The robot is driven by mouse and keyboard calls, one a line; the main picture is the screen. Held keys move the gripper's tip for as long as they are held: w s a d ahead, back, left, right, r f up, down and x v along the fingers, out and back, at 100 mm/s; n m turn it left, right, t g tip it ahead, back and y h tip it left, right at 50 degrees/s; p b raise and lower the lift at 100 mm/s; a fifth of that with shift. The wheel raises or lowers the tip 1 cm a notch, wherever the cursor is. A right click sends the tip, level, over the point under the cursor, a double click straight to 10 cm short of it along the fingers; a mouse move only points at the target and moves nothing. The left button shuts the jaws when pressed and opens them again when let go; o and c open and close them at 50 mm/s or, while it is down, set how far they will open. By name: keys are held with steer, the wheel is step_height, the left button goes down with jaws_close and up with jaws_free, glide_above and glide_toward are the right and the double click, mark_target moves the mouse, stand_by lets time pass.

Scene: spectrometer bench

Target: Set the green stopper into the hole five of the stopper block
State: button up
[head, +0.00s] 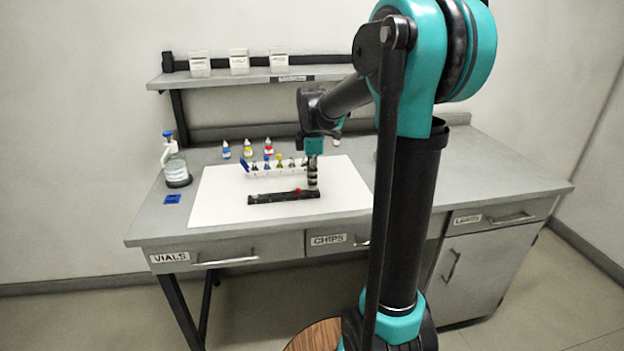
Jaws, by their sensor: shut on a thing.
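The stopper block (270,199) is a long black bar lying on the white mat, with a red stopper (297,190) in it toward its right end. My gripper (313,186) points down at the right end of the block, behind or over it. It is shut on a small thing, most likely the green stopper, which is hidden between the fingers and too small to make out. I cannot tell whether that thing touches the block.
A white rack (262,174) with several small flasks with coloured tops stands behind the block. Several dropper bottles (247,149) stand behind it. A wash bottle (175,165) and a blue piece (172,199) are at the left. The white mat (225,212) is clear in front.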

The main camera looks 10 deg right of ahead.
steer(key=shift+f, duration=0.8)
steer(key=o, duration=0.7)
steer(key=shift+o, duration=0.2)
step_height(320, 180, up, 12)
steer(key=shift+s, duration=0.1)
stand_by(0.3)
